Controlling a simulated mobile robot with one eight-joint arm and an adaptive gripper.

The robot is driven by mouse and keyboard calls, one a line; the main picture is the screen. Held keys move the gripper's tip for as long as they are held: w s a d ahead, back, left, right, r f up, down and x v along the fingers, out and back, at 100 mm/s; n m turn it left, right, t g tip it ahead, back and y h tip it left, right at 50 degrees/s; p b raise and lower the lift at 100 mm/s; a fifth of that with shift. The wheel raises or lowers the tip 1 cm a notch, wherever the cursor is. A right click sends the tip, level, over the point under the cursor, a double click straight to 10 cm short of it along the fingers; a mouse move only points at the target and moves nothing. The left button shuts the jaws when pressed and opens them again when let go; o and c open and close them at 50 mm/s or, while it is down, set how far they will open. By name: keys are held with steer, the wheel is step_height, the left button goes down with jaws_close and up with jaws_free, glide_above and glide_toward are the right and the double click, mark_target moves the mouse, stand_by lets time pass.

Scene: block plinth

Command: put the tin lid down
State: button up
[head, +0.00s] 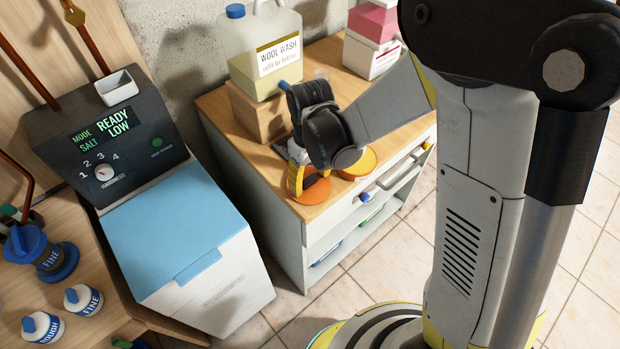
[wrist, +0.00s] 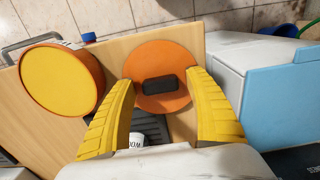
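The tin lid (wrist: 163,58) is an orange disc with a dark block-shaped knob (wrist: 160,86) on top. In the head view the lid (head: 316,190) appears to lie flat on the wooden worktop near its front left corner, partly hidden by my gripper. My gripper (wrist: 160,84) has yellow fingers spread on either side of the knob, with a visible gap on each side. In the head view my gripper (head: 296,180) is just above the lid. An orange tin (wrist: 98,62) with a yellow top face stands beside the lid; it also shows in the head view (head: 356,166).
The worktop (head: 222,112) holds a wool wash jug (head: 262,45) on a wooden block (head: 256,110) and pink-and-white boxes (head: 371,38). A softener unit with a blue lid (head: 172,235) stands to the left, across a narrow gap. Tiled floor (head: 385,262) lies in front.

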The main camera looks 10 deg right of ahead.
mark_target(310, 179)
step_height(310, 179, up, 12)
steer(key=p, duration=0.5)
steer(key=s+d+r+m+t, duration=0.6)
steer(key=s+d+r, duration=0.4)
steer(key=d+r, duration=0.2)
steer(key=shift+s+d+m+t+b, duration=0.3)
steer(key=shift+d+m+t, duration=0.1)
steer(key=shift+d+t, duration=0.25)
step_height(310, 179, down, 3)
steer(key=b, duration=0.3)
steer(key=shift+f, duration=0.1)
